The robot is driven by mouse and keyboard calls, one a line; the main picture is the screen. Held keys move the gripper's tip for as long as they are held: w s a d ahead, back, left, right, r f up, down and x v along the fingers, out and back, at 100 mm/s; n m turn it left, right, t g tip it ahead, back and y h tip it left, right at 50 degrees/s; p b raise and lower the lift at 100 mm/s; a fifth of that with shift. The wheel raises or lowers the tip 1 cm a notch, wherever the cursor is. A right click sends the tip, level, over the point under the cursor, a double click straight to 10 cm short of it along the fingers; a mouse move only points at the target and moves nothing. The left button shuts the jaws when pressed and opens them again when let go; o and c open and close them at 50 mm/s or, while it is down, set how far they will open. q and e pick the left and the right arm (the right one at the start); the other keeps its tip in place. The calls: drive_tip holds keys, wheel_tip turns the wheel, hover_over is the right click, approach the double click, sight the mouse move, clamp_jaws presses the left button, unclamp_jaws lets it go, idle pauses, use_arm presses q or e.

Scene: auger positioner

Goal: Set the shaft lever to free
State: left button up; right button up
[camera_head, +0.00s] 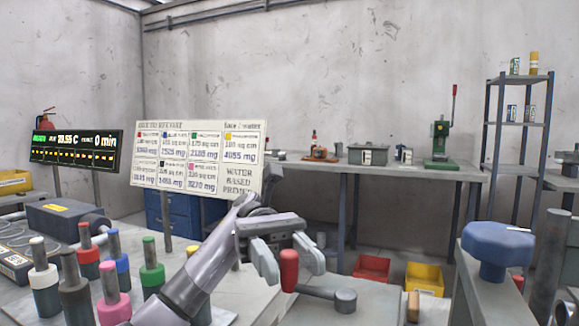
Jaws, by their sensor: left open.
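The shaft lever has a red upright handle (289,271) on a thin grey arm (316,292). The arm runs right to a grey round hub (345,301) on a pale grey surface at the lower middle. My left gripper (288,266) reaches in from the lower left. Its jaws are open, with one finger left of the red handle and one right of it. The handle shows between the fingertips, but I cannot tell whether either finger touches it. No lever markings are readable. My right gripper is not in view.
Several colour-banded cylinders (114,297) stand at the lower left. A white chart board (196,150) and a black display (76,149) are behind them. A blue knob (497,243) stands on a grey block at right. Red (371,269) and yellow (424,278) bins lie beyond the lever.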

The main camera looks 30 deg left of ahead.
use_arm(q)
wheel_tip(320, 180, up, 20)
drive_tip(key=p, duration=0.3)
drive_tip(key=shift+p, duration=0.3)
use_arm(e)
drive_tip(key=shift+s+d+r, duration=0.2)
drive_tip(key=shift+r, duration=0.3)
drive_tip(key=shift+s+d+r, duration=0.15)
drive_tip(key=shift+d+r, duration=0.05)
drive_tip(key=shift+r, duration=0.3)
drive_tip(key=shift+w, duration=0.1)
